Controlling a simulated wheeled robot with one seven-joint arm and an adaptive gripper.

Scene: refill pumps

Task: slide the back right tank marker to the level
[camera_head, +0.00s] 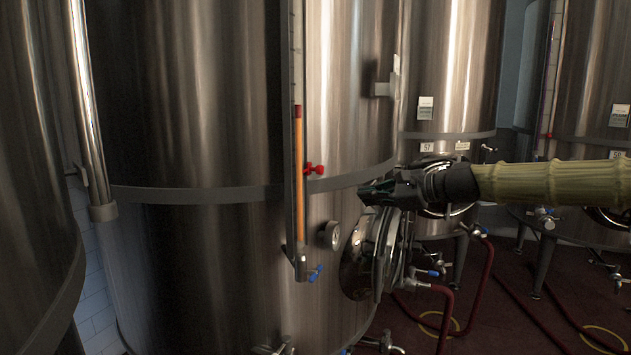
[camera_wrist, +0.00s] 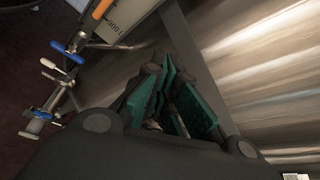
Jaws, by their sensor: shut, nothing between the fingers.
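A large steel tank (camera_head: 200,120) fills the middle of the head view. An upright sight gauge (camera_head: 291,60) runs down its front, with an orange column (camera_head: 300,205) inside. A dark red piece (camera_head: 297,111) sits at the column's top. A red marker (camera_head: 314,170) with a knob is on the gauge's right side, well below that top. My gripper (camera_head: 366,193) is shut and empty, to the right of the marker and slightly lower, apart from it in the picture. The wrist view shows its green-padded fingers (camera_wrist: 168,85) together. The gauge's orange lower end (camera_wrist: 102,8) shows there; the marker does not.
A blue-handled valve (camera_head: 315,273) closes the gauge's foot; its handle also shows in the wrist view (camera_wrist: 68,47). A dial (camera_head: 331,235) and round hatch (camera_head: 362,258) stick out below my gripper. Another tank (camera_head: 450,70) stands behind, and hoses (camera_head: 478,285) cross the floor.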

